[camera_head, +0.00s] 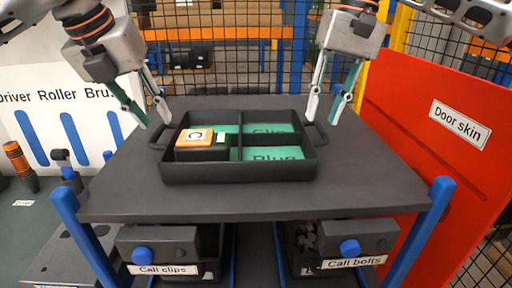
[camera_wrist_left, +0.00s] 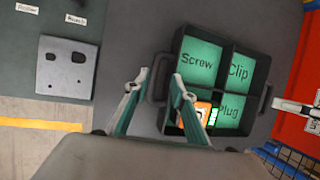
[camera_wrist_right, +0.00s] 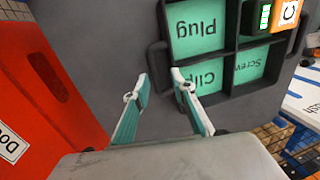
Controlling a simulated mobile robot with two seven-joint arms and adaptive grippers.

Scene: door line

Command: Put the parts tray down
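The dark parts tray (camera_head: 240,172) sits level on the grey table top (camera_head: 350,180), with no gap visible beneath it. A black device with an orange top (camera_head: 195,138) is in its front-left compartment. Green bottoms labelled Screw (camera_wrist_left: 198,62), Clip (camera_wrist_left: 238,70) and Plug (camera_wrist_left: 232,110) show bare in the others. My left gripper (camera_head: 156,122) is open at the left handle (camera_head: 157,138). My right gripper (camera_head: 322,121) is open at the right handle (camera_head: 318,137). I cannot tell whether the fingertips touch the handles.
A red door skin panel (camera_head: 415,120) leans close on the right. Boxes labelled Call clips (camera_head: 160,250) and Call bolts (camera_head: 345,245) are under the table top. A white tool board (camera_head: 60,90) stands at left, and a mesh fence (camera_head: 225,55) behind. The front table top is clear.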

